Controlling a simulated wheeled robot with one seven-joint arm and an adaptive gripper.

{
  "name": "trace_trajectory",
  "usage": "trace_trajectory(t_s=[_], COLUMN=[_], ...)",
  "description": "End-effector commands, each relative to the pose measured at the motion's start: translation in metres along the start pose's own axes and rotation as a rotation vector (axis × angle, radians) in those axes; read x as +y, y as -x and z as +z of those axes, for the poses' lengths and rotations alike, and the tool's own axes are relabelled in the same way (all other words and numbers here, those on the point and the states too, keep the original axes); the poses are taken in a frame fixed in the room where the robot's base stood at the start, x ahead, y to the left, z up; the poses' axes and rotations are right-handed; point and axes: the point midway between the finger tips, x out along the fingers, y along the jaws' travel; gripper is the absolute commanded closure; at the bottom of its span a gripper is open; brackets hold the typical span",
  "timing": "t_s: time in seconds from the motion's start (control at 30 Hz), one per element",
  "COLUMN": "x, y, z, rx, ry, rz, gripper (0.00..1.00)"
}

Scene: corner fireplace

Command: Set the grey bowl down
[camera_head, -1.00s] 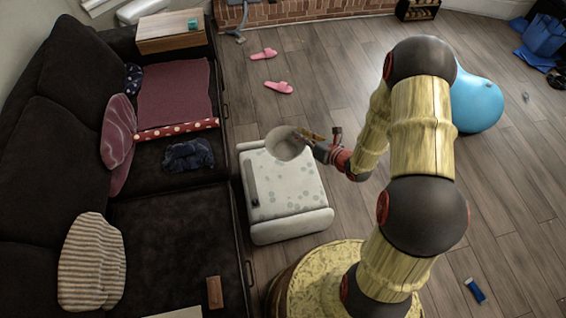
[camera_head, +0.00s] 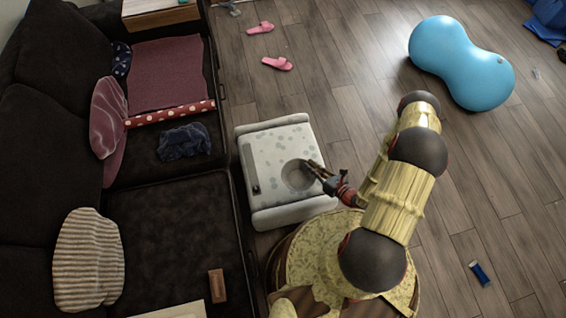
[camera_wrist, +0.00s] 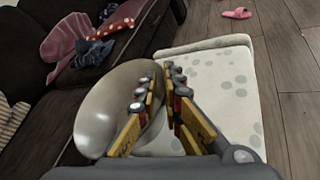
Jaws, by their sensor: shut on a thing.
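The grey bowl (camera_head: 298,175) is at the right side of the white spotted footstool (camera_head: 275,145), over its top. I cannot tell whether it touches the surface. My gripper (camera_head: 312,166) comes in from the right and is shut on the bowl's rim. In the wrist view the bowl (camera_wrist: 98,108) fills the left of centre, and my gripper's fingers (camera_wrist: 158,92) close around its right rim. The footstool (camera_wrist: 222,75) shows behind and to the right of the bowl.
A dark remote-like object (camera_head: 255,172) lies at the footstool's left part. The dark sofa (camera_head: 170,235) stands close on the left, with a navy cloth (camera_head: 184,142) on it. Pink slippers (camera_head: 277,63) and a blue peanut ball (camera_head: 462,65) are on the open wooden floor.

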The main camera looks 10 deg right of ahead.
Motion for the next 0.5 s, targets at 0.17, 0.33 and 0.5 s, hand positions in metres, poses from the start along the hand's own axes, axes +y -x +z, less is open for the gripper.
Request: trace_trajectory(t_s=[0.17,0.33,0.5], x=[0.005,0.010,0.007], y=[0.010,0.015,0.007], z=[-0.053,-0.077,-0.084], rx=[-0.012,-0.019,-0.021], ry=[-0.012,-0.011,-0.007], rz=[-0.015,-0.025,-0.025], gripper=[1.00,1.00,1.00])
